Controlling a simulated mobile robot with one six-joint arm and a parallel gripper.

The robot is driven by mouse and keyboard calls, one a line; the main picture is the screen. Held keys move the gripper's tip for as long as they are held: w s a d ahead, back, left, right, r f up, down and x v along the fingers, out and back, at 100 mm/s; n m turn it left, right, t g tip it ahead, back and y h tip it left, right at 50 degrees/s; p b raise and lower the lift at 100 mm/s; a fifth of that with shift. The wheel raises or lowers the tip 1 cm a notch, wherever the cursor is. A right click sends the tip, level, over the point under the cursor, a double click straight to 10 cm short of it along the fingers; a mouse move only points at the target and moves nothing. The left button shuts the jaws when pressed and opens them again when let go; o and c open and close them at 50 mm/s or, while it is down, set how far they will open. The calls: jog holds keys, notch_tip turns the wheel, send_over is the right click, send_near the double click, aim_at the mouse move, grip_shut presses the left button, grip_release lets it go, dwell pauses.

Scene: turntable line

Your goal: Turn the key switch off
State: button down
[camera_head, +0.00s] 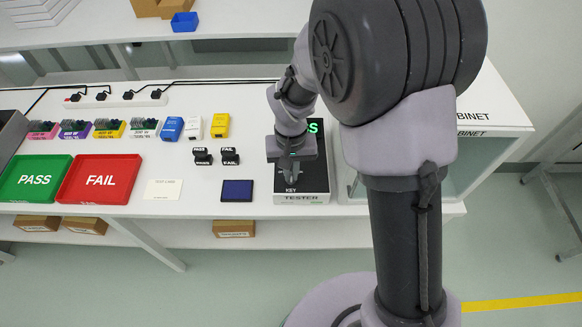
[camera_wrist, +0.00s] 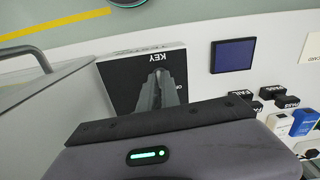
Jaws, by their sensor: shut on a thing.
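The black-topped tester (camera_head: 318,183) stands on the white table, with the word KEY printed near its front edge. It also shows in the wrist view (camera_wrist: 118,82). My gripper (camera_head: 290,175) points down over the tester's front part, at the KEY label. In the wrist view my gripper's fingers (camera_wrist: 158,77) are close together beside that label, shut on the key switch. The key itself is hidden between the fingers, so its angle cannot be told. Part of a green lit display (camera_head: 314,128) shows at the tester's back; my arm covers the rest.
A dark blue square pad (camera_head: 237,190) and small black PASS and FAIL blocks (camera_head: 230,157) are left of the tester. Green PASS (camera_head: 36,178) and red FAIL (camera_head: 100,180) trays lie farther left. A glass-sided cabinet (camera_head: 482,150) stands close on the right.

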aim_at(291, 174)
jog(key=n+p, duration=0.1)
jog(key=n, duration=0.3)
jog(key=shift+r+p, duration=0.15)
jog(key=shift+p, duration=0.25)
jog(key=shift+n+p, duration=0.6)
jog(key=shift+n, duration=1.4)
jog(key=c, duration=1.6)
grip_release()
jog(key=shift+o, duration=0.2)
notch_tip(291, 174, up, 17)
jog(key=p, duration=0.5)
jog(key=shift+p, duration=0.4)
jog(key=shift+r, duration=0.1)
